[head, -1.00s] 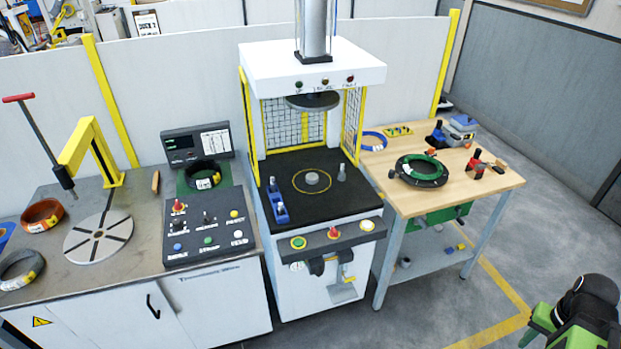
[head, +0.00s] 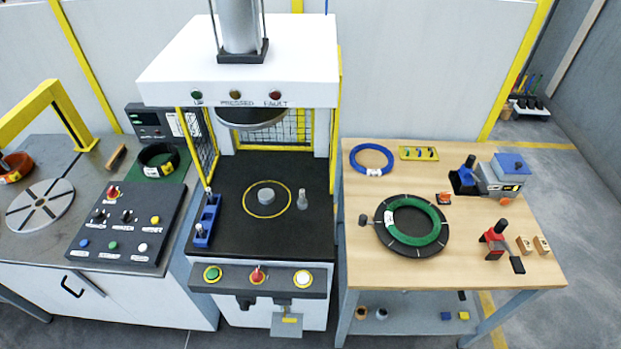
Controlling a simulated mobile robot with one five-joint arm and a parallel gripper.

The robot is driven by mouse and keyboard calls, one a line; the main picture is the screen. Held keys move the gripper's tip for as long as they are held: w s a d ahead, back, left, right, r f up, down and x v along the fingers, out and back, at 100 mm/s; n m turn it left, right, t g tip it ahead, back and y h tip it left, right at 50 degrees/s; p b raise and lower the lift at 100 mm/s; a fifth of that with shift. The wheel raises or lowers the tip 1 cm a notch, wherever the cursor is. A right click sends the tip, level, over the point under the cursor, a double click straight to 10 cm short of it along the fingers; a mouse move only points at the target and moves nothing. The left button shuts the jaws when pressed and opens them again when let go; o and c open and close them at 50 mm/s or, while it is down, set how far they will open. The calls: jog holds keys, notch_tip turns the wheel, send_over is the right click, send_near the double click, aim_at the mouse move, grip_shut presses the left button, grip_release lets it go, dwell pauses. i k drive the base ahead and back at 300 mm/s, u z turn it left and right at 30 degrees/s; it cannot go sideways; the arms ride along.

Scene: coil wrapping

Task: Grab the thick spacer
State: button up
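I cannot tell for sure which piece is the thick spacer. Two small wooden blocks with dark marks, a left one (head: 524,245) and a right one (head: 542,245), stand side by side at the right of the wooden table (head: 465,270). A short grey round piece (head: 266,196) sits inside the yellow ring mark on the press bed (head: 235,235). A grey stepped peg (head: 302,199) stands to its right. A blue holder (head: 206,221) with metal-topped pins is at the bed's left. My gripper is not in view.
On the table lie a green coil on a black disc (head: 381,238), a blue ring (head: 387,155), a yellow tray (head: 419,147), a grey-blue device (head: 502,177) and a red-black tool (head: 494,238). The control panel (head: 125,228) is left. Grey floor (head: 572,205) is free at right.

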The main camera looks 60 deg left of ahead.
aim_at(266, 195)
jog(key=z, duration=0.05)
jog(key=i, duration=1.5)
jog(key=k, duration=0.1)
jog(key=u, duration=3.45)
jog(key=k, duration=0.15)
jog(key=u, duration=1.3)
jog(key=i, duration=1.7)
jog(key=u, duration=0.25)
